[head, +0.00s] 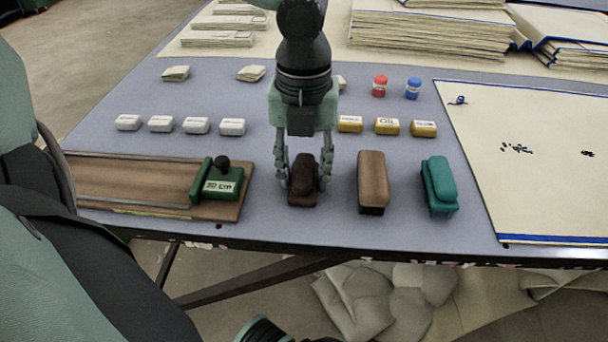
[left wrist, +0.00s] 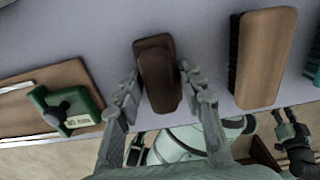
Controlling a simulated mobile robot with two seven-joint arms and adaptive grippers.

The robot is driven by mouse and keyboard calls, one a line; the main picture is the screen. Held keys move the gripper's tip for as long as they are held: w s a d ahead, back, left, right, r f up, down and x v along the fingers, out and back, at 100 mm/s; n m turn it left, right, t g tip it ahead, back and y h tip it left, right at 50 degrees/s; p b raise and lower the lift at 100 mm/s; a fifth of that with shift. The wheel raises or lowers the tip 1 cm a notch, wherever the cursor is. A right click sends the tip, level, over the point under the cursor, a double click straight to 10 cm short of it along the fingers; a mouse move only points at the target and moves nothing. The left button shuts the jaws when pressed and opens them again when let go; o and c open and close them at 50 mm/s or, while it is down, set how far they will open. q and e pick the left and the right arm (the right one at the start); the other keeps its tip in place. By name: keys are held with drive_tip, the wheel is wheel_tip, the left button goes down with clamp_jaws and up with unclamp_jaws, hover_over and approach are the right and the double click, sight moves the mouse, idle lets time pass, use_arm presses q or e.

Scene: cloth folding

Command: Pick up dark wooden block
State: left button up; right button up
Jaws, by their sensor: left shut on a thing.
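The dark wooden block (head: 302,187) is a dark brown, rounded-top piece at the front middle of the grey table. My left gripper (head: 304,184) comes down over it from above, with one finger on each side, shut on it. In the left wrist view the block (left wrist: 158,78) lies between the two fingers (left wrist: 160,92). The block is at table height; whether its underside touches the table cannot be told. A dark jointed part low right in the left wrist view looks like my right gripper (left wrist: 285,118); it is too small to read its fingers.
A lighter brown brush (head: 373,178) and a teal block (head: 438,185) stand to the right. A green holder (head: 222,183) sits on a wooden board (head: 130,180) to the left. Several small white and yellow blocks line up behind. A white sheet (head: 540,185) covers the right side.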

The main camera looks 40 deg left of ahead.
use_arm(q)
drive_tip(key=shift+r, duration=0.1)
drive_tip(key=shift+r, duration=0.6)
wheel_tip(320, 180, up, 15)
drive_tip(key=p, duration=0.4)
wheel_tip(320, 180, up, 11)
drive_tip(key=p, duration=0.2)
hover_over(304, 166)
drive_tip(key=shift+r, duration=0.35)
use_arm(e)
wheel_tip(304, 166, down, 15)
drive_tip(key=s+g, duration=0.1)
drive_tip(key=shift+s+y, duration=0.15)
drive_tip(key=shift+y, duration=0.15)
drive_tip(key=shift+f, duration=0.1)
use_arm(q)
drive_tip(key=o, duration=0.6)
drive_tip(key=shift+c, duration=0.2)
drive_tip(key=c, duration=0.3)
drive_tip(key=shift+c, duration=0.2)
use_arm(e)
drive_tip(key=shift+s, duration=0.1)
